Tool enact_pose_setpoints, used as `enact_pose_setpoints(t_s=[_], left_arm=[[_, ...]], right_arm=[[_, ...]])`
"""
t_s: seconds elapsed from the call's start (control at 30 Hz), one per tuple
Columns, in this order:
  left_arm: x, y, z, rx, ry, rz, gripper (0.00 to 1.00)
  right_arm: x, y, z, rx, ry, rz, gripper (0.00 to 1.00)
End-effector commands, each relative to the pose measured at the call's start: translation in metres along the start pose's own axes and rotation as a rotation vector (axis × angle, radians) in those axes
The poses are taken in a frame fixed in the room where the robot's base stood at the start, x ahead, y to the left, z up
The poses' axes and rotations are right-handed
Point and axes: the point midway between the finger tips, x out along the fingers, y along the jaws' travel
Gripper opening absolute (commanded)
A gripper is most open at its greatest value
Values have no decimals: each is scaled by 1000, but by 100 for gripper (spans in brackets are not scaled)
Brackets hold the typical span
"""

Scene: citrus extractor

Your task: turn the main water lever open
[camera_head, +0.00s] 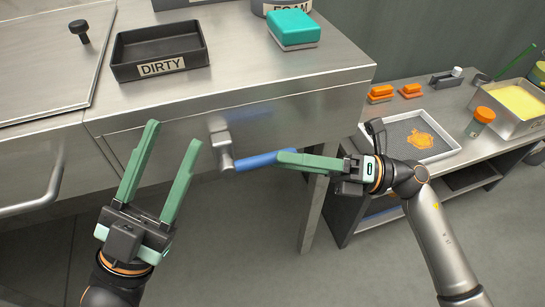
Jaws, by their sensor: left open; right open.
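The main water lever (257,161) has a blue handle. It sticks out to the right, roughly level, from a metal valve (221,143) on the front of the steel counter. My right gripper (282,158) is open and seen edge-on, with its green fingers pointing left at the handle's free end. The fingertips overlap that end in the picture; I cannot tell whether they touch it. My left gripper (172,138) is open and empty, fingers pointing up, left of the valve and in front of the counter.
A black tray marked DIRTY (160,50) and a teal-topped block (293,28) stand on the counter. A bar handle (38,194) juts out at the left. A lower bench at right holds a tray with an orange patch (446,150), a jar (479,122) and a yellow-filled pan (517,101).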

Motion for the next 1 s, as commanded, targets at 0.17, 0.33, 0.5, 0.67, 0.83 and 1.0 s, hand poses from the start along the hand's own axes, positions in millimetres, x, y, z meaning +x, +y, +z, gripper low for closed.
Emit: enact_pose_setpoints(t_s=[0.17,0.33,0.5,0.67,0.83,1.0], left_arm=[[-3,2,3,2,-3,1,50],[-3,2,4,3,-4,2,50],[-3,2,4,3,-4,2,50],[-3,2,4,3,-5,2,50],[-3,2,4,2,-5,2,50],[-3,2,4,2,-5,2,50]], right_arm=[[23,0,0,-1,-1,2,53],[31,0,0,1,-1,0,53],[31,0,0,1,-1,0,53],[31,0,0,1,-1,0,43],[31,0,0,1,-1,0,24],[31,0,0,1,-1,0,5]])
